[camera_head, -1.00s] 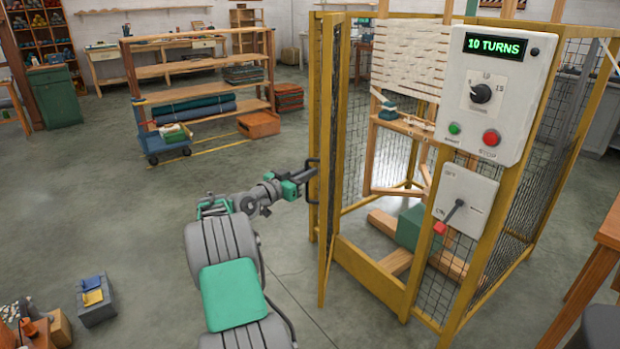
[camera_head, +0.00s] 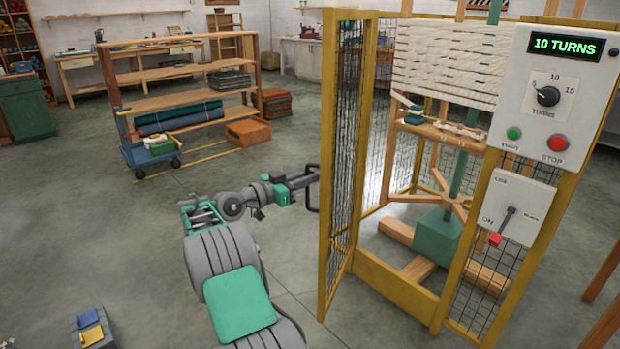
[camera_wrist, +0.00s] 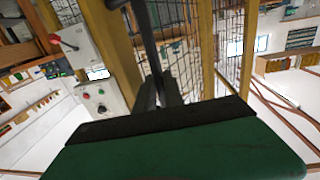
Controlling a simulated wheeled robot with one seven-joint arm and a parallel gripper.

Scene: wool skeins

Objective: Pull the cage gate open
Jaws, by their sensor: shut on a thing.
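The cage gate (camera_head: 346,160) is a yellow frame with black mesh, hinged at the cage's left post and standing partly open toward the front. Its black handle (camera_head: 312,188) is on the gate's outer left side. My gripper (camera_head: 312,178) is shut on the handle. In the wrist view, the dark handle bar (camera_wrist: 148,45) runs up from my gripper (camera_wrist: 158,98), whose fingers are partly hidden behind its green body. The yellow cage (camera_head: 395,294) stands around a wooden skein winder (camera_head: 445,70) wound with cream wool.
A control panel (camera_head: 548,100) reading "10 TURNS" and a lever box (camera_head: 510,207) with a red-tipped lever are on the cage's front right. A wooden shelf cart (camera_head: 190,100) stands at back left. A small grey bin (camera_head: 92,330) sits at lower left.

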